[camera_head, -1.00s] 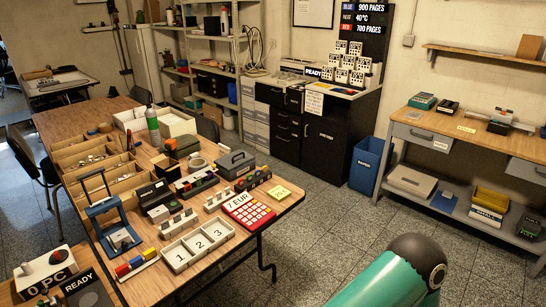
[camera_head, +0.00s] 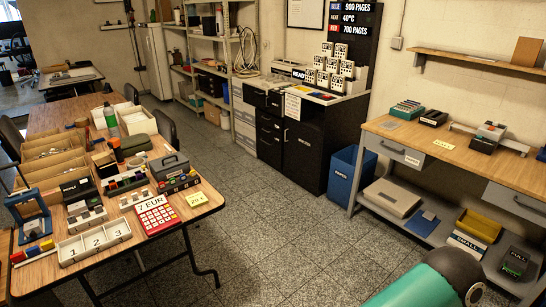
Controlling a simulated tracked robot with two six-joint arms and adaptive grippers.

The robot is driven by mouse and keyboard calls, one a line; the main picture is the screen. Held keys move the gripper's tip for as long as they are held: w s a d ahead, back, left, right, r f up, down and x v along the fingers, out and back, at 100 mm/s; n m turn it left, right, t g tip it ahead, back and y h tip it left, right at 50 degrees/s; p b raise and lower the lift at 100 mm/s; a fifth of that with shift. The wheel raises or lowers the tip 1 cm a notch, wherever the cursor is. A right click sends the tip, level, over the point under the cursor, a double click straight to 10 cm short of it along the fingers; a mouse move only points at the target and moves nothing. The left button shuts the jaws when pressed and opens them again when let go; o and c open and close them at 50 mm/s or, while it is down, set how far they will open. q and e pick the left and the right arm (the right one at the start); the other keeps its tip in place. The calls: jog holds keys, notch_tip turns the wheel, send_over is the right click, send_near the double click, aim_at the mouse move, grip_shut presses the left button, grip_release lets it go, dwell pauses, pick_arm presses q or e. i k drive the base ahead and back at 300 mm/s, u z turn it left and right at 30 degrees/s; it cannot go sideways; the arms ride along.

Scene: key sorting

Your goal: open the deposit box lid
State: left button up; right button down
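No box in the camera_head view carries a readable deposit label, so I cannot tell for certain which one is the deposit box. A grey box with a handle on its closed lid (camera_head: 171,164) sits at the right side of the left table. A dark box (camera_head: 78,190) stands further left on that table. On the right workbench stand a small black box (camera_head: 434,118) and a teal-edged box (camera_head: 407,109). Neither gripper shows. Only a teal and black part of my arm reaches in at the bottom right, far from these boxes.
The left table (camera_head: 95,283) holds a numbered 1-2-3 tray (camera_head: 95,241), a red keypad (camera_head: 156,215) and wooden dividers (camera_head: 50,160). A black cabinet (camera_head: 308,160) and blue bin (camera_head: 345,178) stand at the back. The floor (camera_head: 280,235) between table and workbench (camera_head: 470,155) is clear.

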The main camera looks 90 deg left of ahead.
aim_at(168, 162)
jog(key=z, duration=0.1)
jog(key=i, duration=1.7)
jog(key=u, duration=1.6)
jog(key=i, duration=0.2)
jog(key=u, duration=2.75)
jog(key=i, duration=0.4)
jog(key=u, duration=0.85)
jog(key=i, duration=1.45)
jog(key=z, duration=0.5)
